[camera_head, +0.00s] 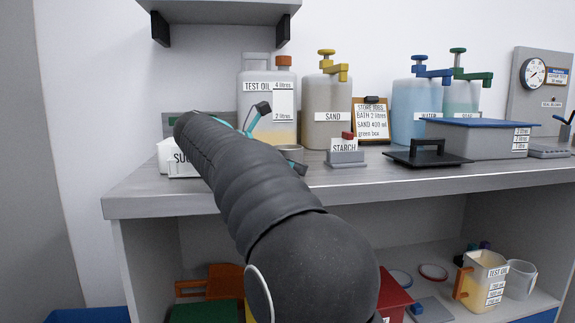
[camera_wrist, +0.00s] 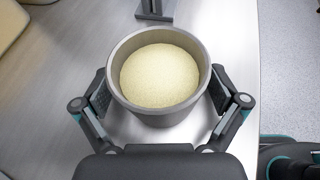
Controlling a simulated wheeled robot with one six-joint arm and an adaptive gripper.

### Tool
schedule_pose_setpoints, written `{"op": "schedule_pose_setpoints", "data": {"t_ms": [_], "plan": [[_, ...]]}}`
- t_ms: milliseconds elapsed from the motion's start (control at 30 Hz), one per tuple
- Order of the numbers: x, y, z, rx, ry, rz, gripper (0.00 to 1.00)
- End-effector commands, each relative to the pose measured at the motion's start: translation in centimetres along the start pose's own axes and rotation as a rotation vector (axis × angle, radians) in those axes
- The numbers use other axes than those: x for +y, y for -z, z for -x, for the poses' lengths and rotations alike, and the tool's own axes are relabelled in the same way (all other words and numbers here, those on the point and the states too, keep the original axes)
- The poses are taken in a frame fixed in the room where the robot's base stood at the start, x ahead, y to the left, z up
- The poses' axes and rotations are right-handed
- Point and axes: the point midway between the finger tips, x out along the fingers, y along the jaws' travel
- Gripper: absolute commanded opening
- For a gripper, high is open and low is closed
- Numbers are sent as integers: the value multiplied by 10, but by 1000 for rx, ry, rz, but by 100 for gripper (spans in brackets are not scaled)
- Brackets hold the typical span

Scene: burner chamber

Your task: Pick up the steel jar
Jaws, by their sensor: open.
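The steel jar (camera_wrist: 155,115) stands upright on the worktop in the wrist view, round and grey, holding a pale yellow, fine-looking filling. In the head view only part of it (camera_head: 291,151) shows past my arm. My gripper (camera_wrist: 160,97) is open, with one finger on the left and one on the right of the jar. The fingers are very close to its wall; I cannot tell whether they touch it. In the head view the gripper (camera_head: 275,135) is mostly hidden behind my arm.
The starch block (camera_head: 346,158) stands just right of the jar. The test oil (camera_head: 255,100) and sand (camera_head: 325,110) containers stand behind. A black plate with a handle (camera_head: 427,155) lies farther right. The worktop's edge (camera_wrist: 257,60) is close to the jar's right in the wrist view.

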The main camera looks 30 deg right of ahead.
Motion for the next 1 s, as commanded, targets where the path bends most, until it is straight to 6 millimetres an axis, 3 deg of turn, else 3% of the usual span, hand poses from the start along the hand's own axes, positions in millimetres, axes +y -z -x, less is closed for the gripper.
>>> {"op": "schedule_pose_setpoints", "data": {"t_ms": [167,200,500,1000], "plan": [[0,0,0,0,0,0,97],[0,0,0,0,0,0,92],[0,0,0,0,0,0,17],[0,-5,2,-1,-1,-1,17]]}}
